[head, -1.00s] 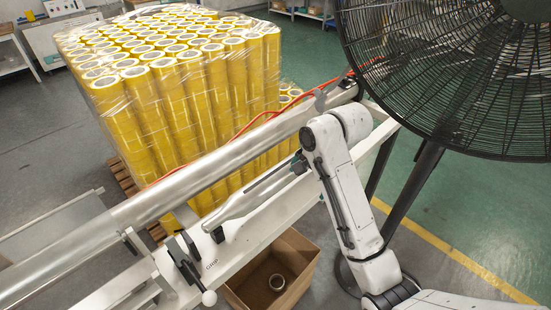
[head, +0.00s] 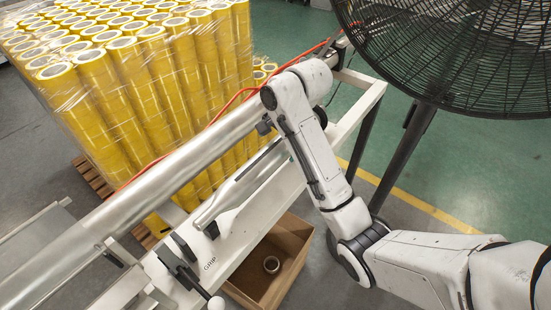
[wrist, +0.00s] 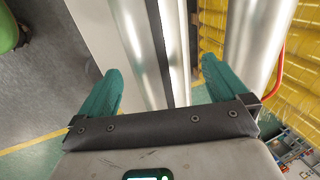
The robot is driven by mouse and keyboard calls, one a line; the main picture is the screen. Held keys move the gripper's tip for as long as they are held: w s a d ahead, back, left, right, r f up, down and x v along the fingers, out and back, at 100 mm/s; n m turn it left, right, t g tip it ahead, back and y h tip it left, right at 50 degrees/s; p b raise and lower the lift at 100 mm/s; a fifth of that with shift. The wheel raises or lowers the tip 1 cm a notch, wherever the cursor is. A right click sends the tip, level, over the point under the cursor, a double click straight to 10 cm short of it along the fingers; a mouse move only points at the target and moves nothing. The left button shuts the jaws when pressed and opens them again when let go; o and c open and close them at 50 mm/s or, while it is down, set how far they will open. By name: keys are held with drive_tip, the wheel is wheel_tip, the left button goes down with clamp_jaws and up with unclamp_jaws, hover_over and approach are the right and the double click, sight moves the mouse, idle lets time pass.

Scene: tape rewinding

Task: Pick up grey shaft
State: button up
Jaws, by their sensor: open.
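The grey shaft (head: 238,185) is a shiny metal bar with a dark slot along it. In the head view it lies slanted along the white frame, and my arm hides its far end. In the wrist view the shaft (wrist: 175,45) runs between the two green fingers of my gripper (wrist: 161,68). The fingers are spread wide, one on each side of the shaft, with gaps, and hold nothing. I cannot tell how far above the shaft they are. In the head view my gripper is mostly hidden behind my arm.
A thicker metal roller (head: 155,185) runs parallel beside the shaft; it also shows right of the fingers in the wrist view (wrist: 258,40). Stacked yellow tape rolls (head: 140,90) stand behind. A cardboard box (head: 243,283) is below the white frame (head: 262,222). A black fan (head: 460,55) stands at upper right.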

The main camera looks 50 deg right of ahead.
sight(275, 154)
drive_tip(key=shift+w+f+b, duration=0.2)
drive_tip(key=shift+f+b, duration=0.15)
drive_tip(key=shift+f, duration=0.35)
drive_tip(key=shift+s+p+x, duration=0.1)
drive_tip(key=shift+p+x, duration=0.1)
drive_tip(key=shift+x, duration=1.1)
drive_tip(key=shift+s+p+x, duration=0.15)
drive_tip(key=shift+p+x, duration=0.05)
drive_tip(key=shift+x, duration=1.05)
drive_tip(key=shift+a+f, duration=0.1)
drive_tip(key=shift+a, duration=0.05)
drive_tip(key=shift+c, duration=0.2)
drive_tip(key=c, duration=1.4)
drive_tip(key=shift+r, duration=0.25)
